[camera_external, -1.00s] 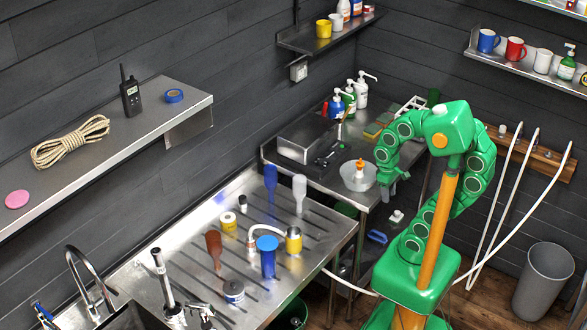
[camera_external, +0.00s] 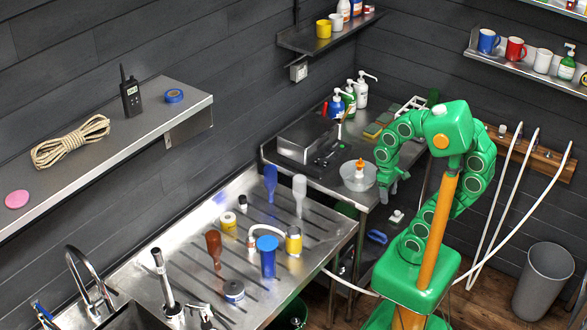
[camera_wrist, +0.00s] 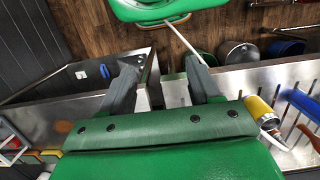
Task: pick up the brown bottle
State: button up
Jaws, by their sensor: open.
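The brown bottle (camera_external: 214,246) stands on the ribbed steel drainboard (camera_external: 188,262), its wide part up and its narrow part down. It is left of a blue-lidded blue container (camera_external: 267,258). My gripper (camera_external: 389,189) is well to the right of the bottle, beyond the drainboard's right end, beside the back counter. In the wrist view my gripper (camera_wrist: 163,84) is open, with its two dark fingers wide apart and nothing between them. A brown shape at the right edge of the wrist view may be the bottle, but I cannot tell.
A shelf (camera_external: 172,120) overhangs at the left. A clear bowl (camera_external: 357,176) sits near my gripper.

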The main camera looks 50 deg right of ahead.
jog(key=o, duration=0.5)
